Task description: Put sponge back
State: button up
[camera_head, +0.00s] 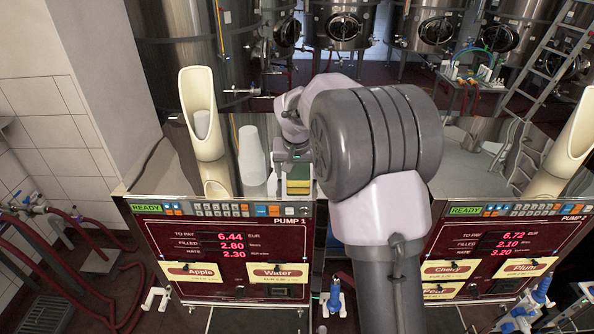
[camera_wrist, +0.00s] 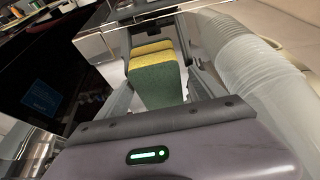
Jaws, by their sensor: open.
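The sponge (camera_wrist: 157,82), green with a yellow layer, sits between the two fingers of my gripper (camera_wrist: 160,85) in the wrist view. The jaws stand open around it, and whether either finger touches it is hard to tell. In the head view the sponge (camera_head: 298,187) shows as a small yellow and green block on top of Pump 1 near its right edge. My gripper (camera_head: 297,170) is right above it, partly hidden by my arm.
A stack of clear cups (camera_head: 252,160) stands just left of my gripper; it also shows close on the right in the wrist view (camera_wrist: 245,75). A cream tube holder (camera_head: 201,115) stands further left. Pump 1's panel (camera_head: 225,250) is in front, Pump 2's panel (camera_head: 500,245) at right.

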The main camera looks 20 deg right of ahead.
jog(key=shift+r, duration=0.45)
jog(key=s+a+r, duration=0.5)
jog(key=s+r, duration=0.5)
jog(key=r, duration=0.3)
jog(key=s+a+f+y, duration=0.1)
jog(key=s+a, duration=0.2)
jog(key=s, duration=0.5)
jog(key=s+a+f+t+y, duration=0.1)
jog(key=s+a, duration=0.3)
jog(key=s, duration=0.5)
jog(key=s+a+f+y, duration=0.1)
jog(key=s+a+f, duration=0.2)
jog(key=s, duration=0.5)
jog(key=shift+s+a+t+y, duration=0.25)
jog(key=shift+t+y, duration=0.05)
jog(key=shift+y, duration=0.1)
jog(key=shift+s, duration=0.1)
